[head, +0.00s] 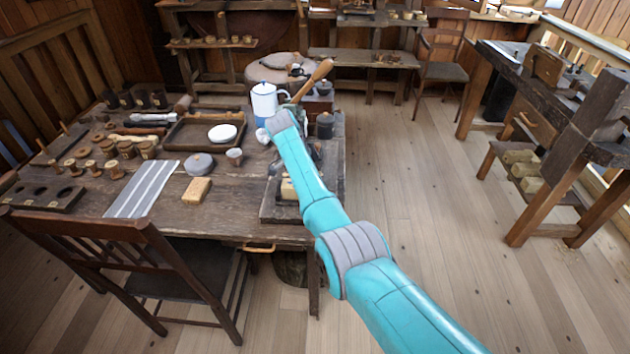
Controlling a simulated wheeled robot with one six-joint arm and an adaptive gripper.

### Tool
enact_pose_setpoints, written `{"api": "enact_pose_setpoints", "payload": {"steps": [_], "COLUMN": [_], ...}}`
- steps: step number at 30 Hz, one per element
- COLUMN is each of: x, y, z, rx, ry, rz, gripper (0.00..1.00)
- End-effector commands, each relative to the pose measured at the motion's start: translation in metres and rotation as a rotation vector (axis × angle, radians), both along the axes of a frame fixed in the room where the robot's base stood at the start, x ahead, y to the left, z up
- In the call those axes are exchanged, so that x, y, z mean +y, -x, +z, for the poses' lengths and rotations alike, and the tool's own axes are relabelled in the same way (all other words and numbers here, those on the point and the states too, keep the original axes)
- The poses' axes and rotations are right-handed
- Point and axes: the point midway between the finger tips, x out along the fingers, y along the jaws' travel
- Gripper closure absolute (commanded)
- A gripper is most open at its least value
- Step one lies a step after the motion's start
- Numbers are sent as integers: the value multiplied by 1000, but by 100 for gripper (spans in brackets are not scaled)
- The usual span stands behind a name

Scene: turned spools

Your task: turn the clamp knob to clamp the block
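A pale tan block (288,188) sits on a dark board (270,212) at the right front of the table. My teal forearm crosses in front of it and hides part of the block and board. I cannot make out the clamp knob; dark parts (316,152) show just right of my forearm, but I cannot tell whether they belong to the clamp or to my gripper. My arm reaches over the table to a grey wrist joint (281,122). My gripper's fingers are not clearly visible, so their opening and contact cannot be told.
The wooden table (225,205) carries a white-and-blue pot (265,100), a tray (183,143) with a white dish (222,133), a tan block (197,190), a striped cloth (143,190) and several spools. A chair (165,255) stands in front. Open floor lies to the right.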

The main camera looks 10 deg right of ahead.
Motion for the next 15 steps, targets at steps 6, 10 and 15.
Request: {"api": "enact_pose_setpoints", "payload": {"steps": [6,10,15], "x": [1,1,1], "y": [1,1,1], "z": [-2,-2,-2], "rx": [3,3,3], "ry": [-2,-2,-2], "rz": [-12,-12,-11], "gripper": [92,92,47]}}
